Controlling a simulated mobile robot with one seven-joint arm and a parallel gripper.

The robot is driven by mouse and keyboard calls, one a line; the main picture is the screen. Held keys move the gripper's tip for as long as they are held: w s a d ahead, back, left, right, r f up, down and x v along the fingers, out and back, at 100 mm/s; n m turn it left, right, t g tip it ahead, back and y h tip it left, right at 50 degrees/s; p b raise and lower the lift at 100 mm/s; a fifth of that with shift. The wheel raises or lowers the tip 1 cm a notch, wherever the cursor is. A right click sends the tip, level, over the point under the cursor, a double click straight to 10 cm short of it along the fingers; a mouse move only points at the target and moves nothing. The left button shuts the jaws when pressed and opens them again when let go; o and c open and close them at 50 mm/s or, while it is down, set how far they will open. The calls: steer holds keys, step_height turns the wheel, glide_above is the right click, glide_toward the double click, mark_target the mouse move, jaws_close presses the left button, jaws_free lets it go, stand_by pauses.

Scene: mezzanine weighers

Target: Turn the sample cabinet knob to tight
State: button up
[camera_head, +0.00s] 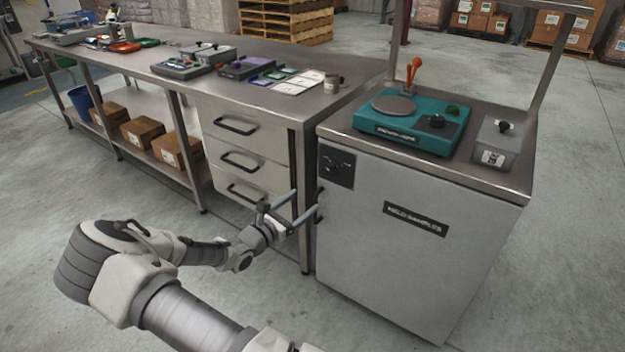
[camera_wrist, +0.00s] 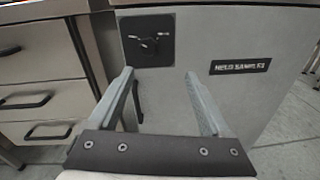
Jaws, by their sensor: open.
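The sample cabinet (camera_head: 410,262) is a light grey box with a dark label, standing at the right. Its knob (camera_head: 334,170) is black and sits on a dark square plate at the upper left of the door. In the wrist view the knob (camera_wrist: 149,46) is ahead of and above my fingertips, with small white marks around it too small to read. My gripper (camera_head: 302,203) is open and empty, in front of the door's left edge and lower than the knob. It also shows in the wrist view (camera_wrist: 158,72). A dark door handle (camera_wrist: 137,102) shows between the fingers.
A teal scale (camera_head: 412,120) and a grey box with a black knob (camera_head: 497,142) stand on the cabinet top. A steel bench with drawers (camera_head: 243,160) stands close on the left. The floor in front of the cabinet is clear.

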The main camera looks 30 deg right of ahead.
steer(key=w+f+n+t, duration=0.1)
steer(key=b, duration=0.5)
glide_toward(330, 171)
steer(key=x, duration=0.7)
steer(key=shift+w+d+f, duration=0.1)
steer(key=shift+d+f, duration=0.05)
steer(key=shift+d, duration=0.25)
steer(key=shift+w+d, duration=0.2)
steer(key=shift+d, duration=0.35)
jaws_close()
